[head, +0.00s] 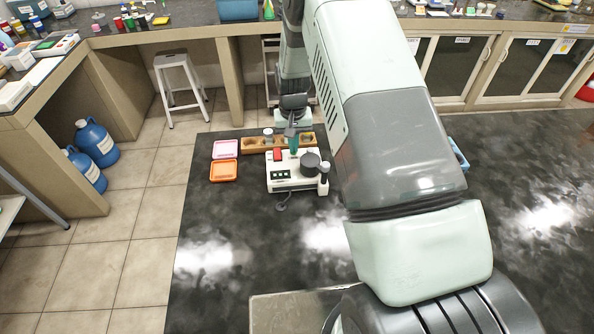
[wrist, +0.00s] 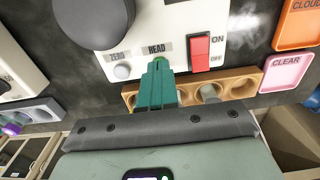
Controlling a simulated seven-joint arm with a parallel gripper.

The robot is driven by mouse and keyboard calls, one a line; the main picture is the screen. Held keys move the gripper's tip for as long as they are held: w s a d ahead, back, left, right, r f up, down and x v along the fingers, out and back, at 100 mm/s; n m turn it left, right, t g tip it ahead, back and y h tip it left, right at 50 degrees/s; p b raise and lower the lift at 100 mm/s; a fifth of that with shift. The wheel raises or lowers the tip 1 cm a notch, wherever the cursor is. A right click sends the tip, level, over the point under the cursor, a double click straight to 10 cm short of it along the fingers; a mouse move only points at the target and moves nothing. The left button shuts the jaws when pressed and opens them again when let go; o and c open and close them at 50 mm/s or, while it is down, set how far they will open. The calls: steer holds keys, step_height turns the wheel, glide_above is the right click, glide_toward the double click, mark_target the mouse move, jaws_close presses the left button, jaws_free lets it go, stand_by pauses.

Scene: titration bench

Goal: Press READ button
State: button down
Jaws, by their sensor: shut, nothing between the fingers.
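The white instrument (head: 284,186) stands on the dark bench in the head view, with a red switch and a dark round part on top. In the wrist view its panel (wrist: 150,22) carries the labels ZERO and READ. A sliver of the green READ button (wrist: 159,58) shows just below its label. My gripper (wrist: 157,70) has its green fingers shut together and empty, with the tips over the button and hiding most of it. Whether they touch it I cannot tell. In the head view my gripper (head: 294,149) points down at the instrument's back edge.
Close beside the button are the pale ZERO button (wrist: 122,72) and the red ON/OFF switch (wrist: 200,52). A wooden rack (head: 258,145) stands behind the instrument. The pink CLEAR tray (head: 226,149) and an orange tray (head: 223,171) lie to its left. The front bench is clear.

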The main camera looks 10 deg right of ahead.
step_height(320, 180, up, 7)
stand_by(0.8)
steer(key=s+d+r+t, duration=0.1)
steer(key=s+r, duration=0.5)
steer(key=r, duration=0.7)
steer(key=s+d+r+t, duration=0.2)
steer(key=s+r, duration=0.5)
steer(key=r, duration=0.6)
steer(key=s+d+r+t, duration=0.1)
steer(key=s+r, duration=0.1)
steer(key=s, duration=0.8)
steer(key=s+d+r+t, duration=0.1)
steer(key=s+r, duration=0.2)
steer(key=s, duration=0.7)
steer(key=shift+s+r+t, duration=0.2)
steer(key=shift+s+t, duration=0.1)
steer(key=shift+s, duration=0.05)
